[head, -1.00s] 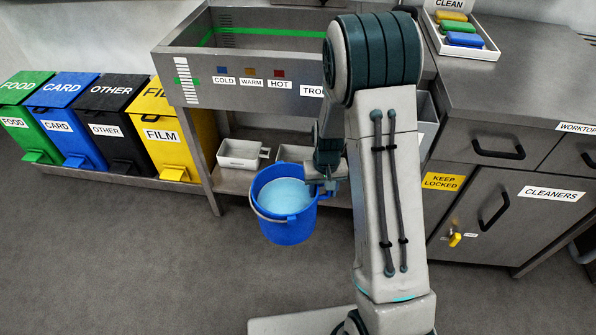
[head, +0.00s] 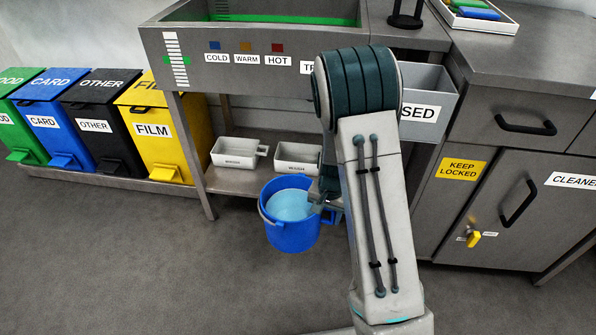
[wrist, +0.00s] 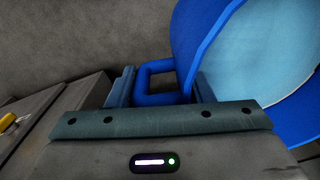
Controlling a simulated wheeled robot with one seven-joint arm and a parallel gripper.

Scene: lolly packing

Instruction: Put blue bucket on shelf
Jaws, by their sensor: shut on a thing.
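The blue bucket (head: 290,235) hangs upright in front of the shelf under the trough in the head view, with light blue liquid inside. My gripper (head: 328,203) is at its right side, partly hidden by my arm. In the wrist view, my gripper (wrist: 162,92) has its fingers on either side of a blue loop on the side of the bucket (wrist: 200,35), and is shut on it. The low shelf (head: 240,181) holds two pale trays, and its right part is hidden behind the bucket and my arm.
Two pale trays, one on the left (head: 236,153) and one on the right (head: 298,157), stand on the shelf. A trough leg (head: 196,160) stands at the shelf's left end. Bins (head: 160,140) line the left. A grey cabinet (head: 500,200) stands right. The floor in front is clear.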

